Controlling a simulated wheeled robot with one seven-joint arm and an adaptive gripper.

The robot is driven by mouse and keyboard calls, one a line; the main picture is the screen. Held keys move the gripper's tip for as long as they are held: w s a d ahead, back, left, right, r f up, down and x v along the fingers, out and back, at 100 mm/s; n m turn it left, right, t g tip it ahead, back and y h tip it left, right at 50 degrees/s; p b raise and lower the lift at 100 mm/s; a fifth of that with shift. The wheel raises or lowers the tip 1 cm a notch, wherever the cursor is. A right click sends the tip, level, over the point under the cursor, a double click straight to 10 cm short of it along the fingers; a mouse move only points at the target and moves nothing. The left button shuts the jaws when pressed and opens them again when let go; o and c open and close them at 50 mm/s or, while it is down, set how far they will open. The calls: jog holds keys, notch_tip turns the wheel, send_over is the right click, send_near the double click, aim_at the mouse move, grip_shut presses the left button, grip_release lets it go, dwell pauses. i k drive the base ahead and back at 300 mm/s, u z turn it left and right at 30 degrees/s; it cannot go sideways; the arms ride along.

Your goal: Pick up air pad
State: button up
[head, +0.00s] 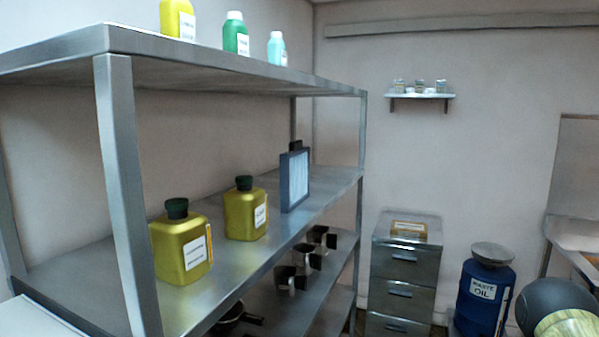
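What looks like the air pad (294,181) is a thin, upright panel with a dark blue frame and a pale, ribbed face. It stands on the middle shelf (325,185) of a metal rack, toward the rack's far end. A small dark piece shows at its top; I cannot tell whether it is part of the pad. My gripper is not in view.
Two yellow-green jugs (245,211) (182,246) with dark caps stand nearer on the same shelf. A rack post (127,200) rises in front. Dark pots (290,279) sit below, bottles (236,38) above. A drawer cabinet (404,262) and blue waste oil drum (484,295) stand right.

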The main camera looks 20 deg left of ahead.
aim_at(295, 163)
jog(key=i, duration=0.4)
jog(key=z, duration=1.1)
jog(key=i, duration=3)
jog(key=u, duration=4.15)
